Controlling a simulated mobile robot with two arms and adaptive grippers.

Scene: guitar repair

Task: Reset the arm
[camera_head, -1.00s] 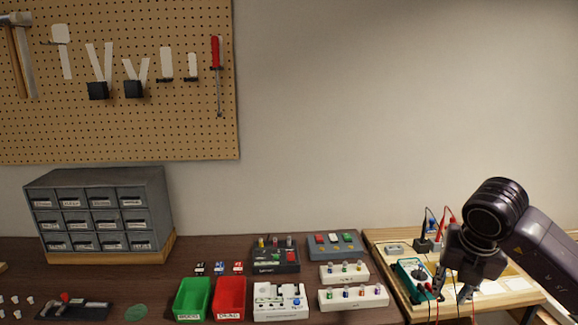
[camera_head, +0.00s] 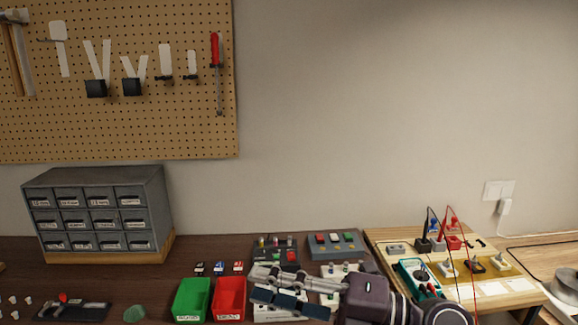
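My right gripper (camera_head: 258,285) reaches in from the bottom right and points left. Its two fingers are apart with nothing seen between them. It is in front of the white pedal boxes on the dark bench and hides parts of them. My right forearm and wrist run along the bottom edge. My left gripper is not in view.
A green bin (camera_head: 192,299) and a red bin (camera_head: 229,299) stand just left of the gripper. A grey box (camera_head: 336,245) with coloured buttons is behind it. A teal multimeter (camera_head: 418,277) with cables lies on the wooden board at right. A drawer cabinet (camera_head: 98,208) stands at left.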

